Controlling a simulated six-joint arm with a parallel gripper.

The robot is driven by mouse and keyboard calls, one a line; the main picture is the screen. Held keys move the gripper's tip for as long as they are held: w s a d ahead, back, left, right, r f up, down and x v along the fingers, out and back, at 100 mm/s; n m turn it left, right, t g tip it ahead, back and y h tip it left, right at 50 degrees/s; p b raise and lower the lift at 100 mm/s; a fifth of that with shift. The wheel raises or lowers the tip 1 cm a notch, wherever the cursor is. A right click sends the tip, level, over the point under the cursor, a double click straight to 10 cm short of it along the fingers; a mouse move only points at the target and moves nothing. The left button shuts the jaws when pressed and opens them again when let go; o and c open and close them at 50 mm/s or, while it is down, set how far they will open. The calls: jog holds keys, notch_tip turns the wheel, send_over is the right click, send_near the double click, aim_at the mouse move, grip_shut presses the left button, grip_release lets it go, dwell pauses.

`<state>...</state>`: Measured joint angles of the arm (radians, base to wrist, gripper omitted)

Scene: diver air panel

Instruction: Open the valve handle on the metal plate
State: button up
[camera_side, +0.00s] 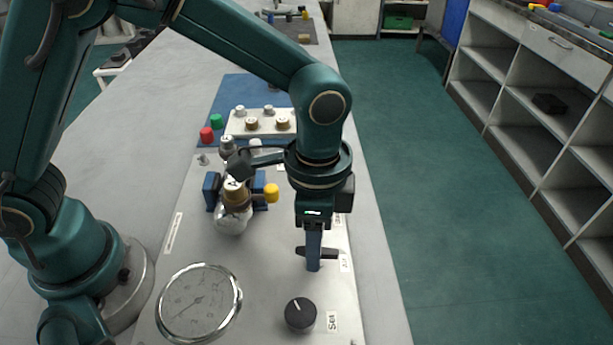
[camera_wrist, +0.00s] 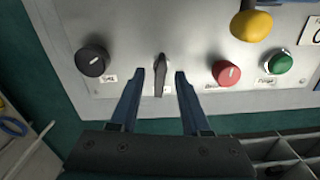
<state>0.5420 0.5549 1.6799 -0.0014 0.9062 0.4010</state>
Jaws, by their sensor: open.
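The valve handle is a dark lever (camera_side: 330,254) on the metal plate (camera_side: 265,285), near its right edge in the side view. In the wrist view the handle (camera_wrist: 161,66) points along the fingers, toward and away from the gripper. My gripper (camera_side: 313,265) is right at the handle, fingers pointing down. In the wrist view my open gripper (camera_wrist: 159,77) has one finger on each side of the handle, with a gap on both sides. In the side view the finger hides the middle of the handle.
A black Set knob (camera_side: 300,315) and a round gauge (camera_side: 199,302) are close by. Red (camera_wrist: 226,73) and green (camera_wrist: 278,62) knobs sit on the handle's other side. The floor lies past the plate's edge.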

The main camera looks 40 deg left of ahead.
jog(key=shift+r, duration=2.55)
